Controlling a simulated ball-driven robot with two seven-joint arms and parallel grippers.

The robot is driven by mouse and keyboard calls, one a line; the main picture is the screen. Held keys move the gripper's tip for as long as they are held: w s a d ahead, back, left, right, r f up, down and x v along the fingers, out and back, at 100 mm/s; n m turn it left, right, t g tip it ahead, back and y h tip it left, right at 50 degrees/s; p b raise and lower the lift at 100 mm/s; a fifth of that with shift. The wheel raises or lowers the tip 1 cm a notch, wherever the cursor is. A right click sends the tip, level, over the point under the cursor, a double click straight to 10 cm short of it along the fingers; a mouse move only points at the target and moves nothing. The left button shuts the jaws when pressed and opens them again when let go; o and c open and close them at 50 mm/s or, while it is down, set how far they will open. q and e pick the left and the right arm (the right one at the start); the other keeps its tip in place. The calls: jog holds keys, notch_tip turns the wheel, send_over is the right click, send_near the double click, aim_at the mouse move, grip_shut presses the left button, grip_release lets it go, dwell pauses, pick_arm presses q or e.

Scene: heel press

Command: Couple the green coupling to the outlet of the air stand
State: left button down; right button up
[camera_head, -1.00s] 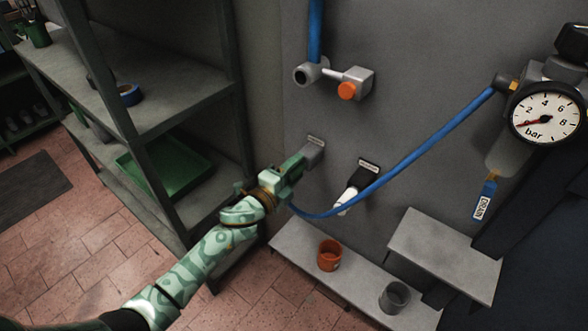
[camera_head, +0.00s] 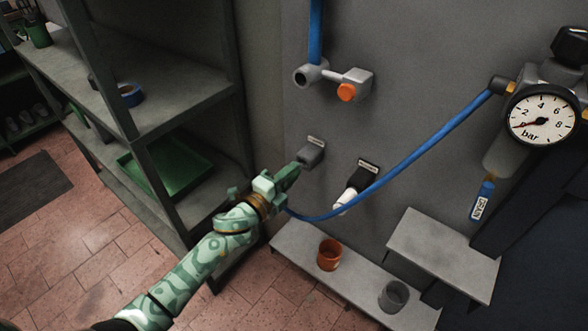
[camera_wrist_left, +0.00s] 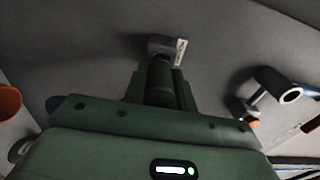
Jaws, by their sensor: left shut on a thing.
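My left gripper (camera_head: 287,178) is at the wall, its fingers pointing at a small grey labelled block (camera_head: 311,154). It is shut on what appears to be the green coupling, mostly hidden by the fingers. In the left wrist view, a dark green round body (camera_wrist_left: 159,82) shows between the fingers, just below the grey block (camera_wrist_left: 163,43). I cannot tell whether the two touch. My right gripper is not in view.
A blue hose (camera_head: 425,149) sags from the gauge unit (camera_head: 541,118) to near my left gripper. A black-and-white fitting (camera_head: 353,188) is right of the gripper. Below are a ledge with an orange cup (camera_head: 329,255) and a grey cup (camera_head: 393,297). Shelving (camera_head: 190,105) stands left.

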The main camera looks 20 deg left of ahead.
pick_arm(q)
jog(key=shift+p+v, duration=0.45)
jog(key=shift+v, duration=1.55)
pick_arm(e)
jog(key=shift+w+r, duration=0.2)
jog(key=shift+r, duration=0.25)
